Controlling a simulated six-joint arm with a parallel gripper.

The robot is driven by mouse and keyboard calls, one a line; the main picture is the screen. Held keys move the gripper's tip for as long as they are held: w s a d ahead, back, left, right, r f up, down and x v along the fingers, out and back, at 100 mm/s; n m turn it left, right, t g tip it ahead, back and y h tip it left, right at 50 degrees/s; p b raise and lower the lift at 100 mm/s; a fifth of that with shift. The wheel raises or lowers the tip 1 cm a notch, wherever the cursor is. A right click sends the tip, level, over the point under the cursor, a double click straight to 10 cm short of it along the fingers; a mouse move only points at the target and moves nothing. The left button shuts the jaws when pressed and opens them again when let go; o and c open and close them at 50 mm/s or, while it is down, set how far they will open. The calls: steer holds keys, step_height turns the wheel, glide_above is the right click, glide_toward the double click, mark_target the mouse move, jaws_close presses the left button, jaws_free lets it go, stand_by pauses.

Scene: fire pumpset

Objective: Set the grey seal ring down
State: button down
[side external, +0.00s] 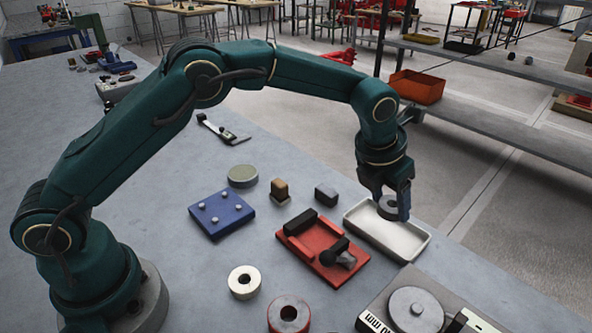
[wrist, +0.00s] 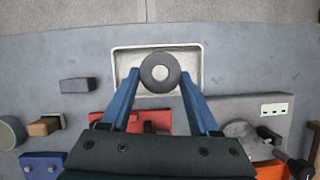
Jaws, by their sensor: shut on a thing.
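The grey seal ring (wrist: 160,72) is a thick dark grey ring with a round hole. My gripper (wrist: 160,76) is shut on it, with one blue finger at each side in the wrist view. In the side view my gripper (side external: 391,208) points down and holds the ring (side external: 388,207) over the white tray (side external: 418,246). The tray is shallow, rectangular and raised at the rim; it also shows around the ring in the wrist view (wrist: 194,88). I cannot tell whether the ring touches the tray floor.
A red fixture (side external: 325,262) with a black clamp stands just left of the tray. A grey machine (side external: 428,307) is at the front right. A blue pegged plate (side external: 221,213), a pale ring (side external: 244,282) and a reddish ring (side external: 289,314) lie further left. The bench edge runs beyond the tray.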

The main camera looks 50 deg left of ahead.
mark_target(383, 216)
steer(key=shift+f, duration=2.5)
steer(key=shift+f, duration=0.2)
steer(key=shift+c, duration=0.6)
jaws_free()
